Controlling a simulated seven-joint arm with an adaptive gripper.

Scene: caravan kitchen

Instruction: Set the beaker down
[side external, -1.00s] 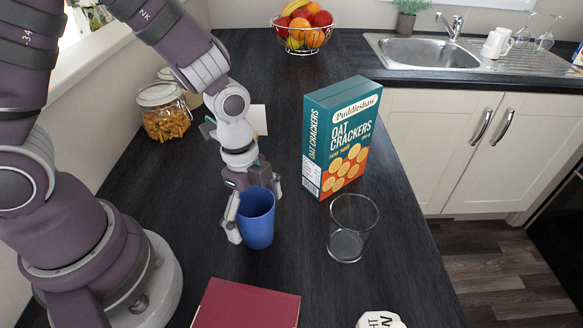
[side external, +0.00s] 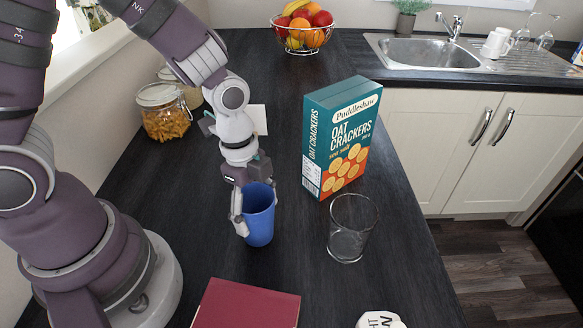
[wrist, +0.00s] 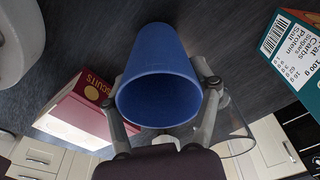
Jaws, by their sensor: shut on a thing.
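The blue beaker (side external: 260,218) is upright, or nearly so, over the dark counter, left of the clear glass. My gripper (side external: 255,207) is shut on it, with a finger on either side. In the wrist view the beaker (wrist: 160,60) fills the middle between the two fingers of my gripper (wrist: 161,92), its open rim towards the camera, and its inside looks empty. I cannot tell whether its base touches the counter (side external: 200,235).
A clear glass (side external: 352,228) stands right of the beaker, an oat crackers box (side external: 340,140) behind it. A red box (side external: 245,305) lies in front, a white object (side external: 381,320) near the front edge. Jars (side external: 164,112) and a fruit bowl (side external: 303,35) are farther back.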

